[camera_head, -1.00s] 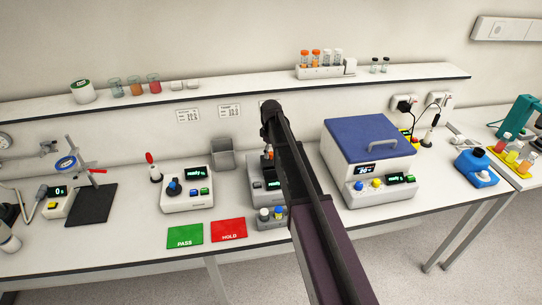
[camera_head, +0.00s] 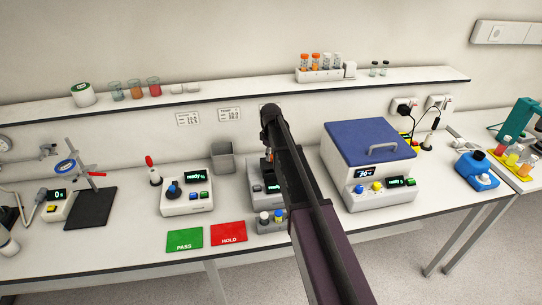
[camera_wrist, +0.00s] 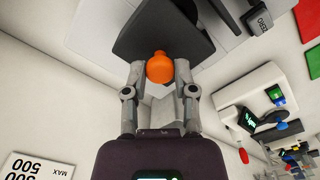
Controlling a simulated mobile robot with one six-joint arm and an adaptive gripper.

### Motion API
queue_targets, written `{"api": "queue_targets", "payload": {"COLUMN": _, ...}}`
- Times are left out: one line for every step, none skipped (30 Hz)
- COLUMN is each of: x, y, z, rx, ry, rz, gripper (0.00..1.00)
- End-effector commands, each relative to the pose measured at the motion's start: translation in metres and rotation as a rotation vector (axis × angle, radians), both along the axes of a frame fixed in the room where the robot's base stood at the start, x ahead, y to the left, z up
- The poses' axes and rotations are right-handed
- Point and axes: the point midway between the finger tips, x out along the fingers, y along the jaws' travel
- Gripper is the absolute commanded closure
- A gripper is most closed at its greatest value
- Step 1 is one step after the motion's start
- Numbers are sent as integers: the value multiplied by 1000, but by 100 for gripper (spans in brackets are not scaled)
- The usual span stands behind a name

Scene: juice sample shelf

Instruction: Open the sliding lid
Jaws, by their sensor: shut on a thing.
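My gripper (camera_wrist: 160,85) is shut on an orange knob (camera_wrist: 159,67) in the wrist view, with a grey finger on each side of it. The knob sits against a dark panel (camera_wrist: 150,28), which may be the sliding lid; I cannot tell for sure, nor how far it is open. In the head view a grey device (camera_head: 257,190) with a small display stands behind my arm. A bit of orange (camera_head: 269,153) shows above it. My arm hides most of this device and the gripper.
A blue-lidded box (camera_head: 370,140) stands right of my arm. A knobbed device (camera_head: 186,198) and an open grey bin (camera_head: 222,160) are to the left. A small vial holder (camera_head: 270,226), a green PASS mat (camera_head: 185,240) and a red HOLD mat (camera_head: 228,233) lie in front.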

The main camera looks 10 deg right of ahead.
Motion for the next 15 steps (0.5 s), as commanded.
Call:
{"api": "queue_targets", "payload": {"x": 8, "y": 0, "z": 0, "rx": 0, "ry": 0, "rz": 0, "gripper": 100}}
{"api": "queue_targets", "payload": {"x": 12, "y": 0, "z": 0, "rx": 0, "ry": 0, "rz": 0, "gripper": 100}}
{"api": "queue_targets", "payload": {"x": 18, "y": 0, "z": 0, "rx": 0, "ry": 0, "rz": 0, "gripper": 100}}
{"api": "queue_targets", "payload": {"x": 23, "y": 0, "z": 0, "rx": 0, "ry": 0, "rz": 0, "gripper": 100}}
{"api": "queue_targets", "payload": {"x": 28, "y": 0, "z": 0, "rx": 0, "ry": 0, "rz": 0, "gripper": 100}}
{"api": "queue_targets", "payload": {"x": 35, "y": 0, "z": 0, "rx": 0, "ry": 0, "rz": 0, "gripper": 100}}
{"api": "queue_targets", "payload": {"x": 40, "y": 0, "z": 0, "rx": 0, "ry": 0, "rz": 0, "gripper": 100}}
{"api": "queue_targets", "payload": {"x": 45, "y": 0, "z": 0, "rx": 0, "ry": 0, "rz": 0, "gripper": 100}}
{"api": "queue_targets", "payload": {"x": 51, "y": 0, "z": 0, "rx": 0, "ry": 0, "rz": 0, "gripper": 100}}
{"api": "queue_targets", "payload": {"x": 54, "y": 0, "z": 0, "rx": 0, "ry": 0, "rz": 0, "gripper": 100}}
{"api": "queue_targets", "payload": {"x": 57, "y": 0, "z": 0, "rx": 0, "ry": 0, "rz": 0, "gripper": 100}}
{"api": "queue_targets", "payload": {"x": 60, "y": 0, "z": 0, "rx": 0, "ry": 0, "rz": 0, "gripper": 100}}
{"api": "queue_targets", "payload": {"x": 62, "y": 0, "z": 0, "rx": 0, "ry": 0, "rz": 0, "gripper": 100}}
{"api": "queue_targets", "payload": {"x": 63, "y": 0, "z": 0, "rx": 0, "ry": 0, "rz": 0, "gripper": 100}}
{"api": "queue_targets", "payload": {"x": 63, "y": 0, "z": 0, "rx": 0, "ry": 0, "rz": 0, "gripper": 100}}
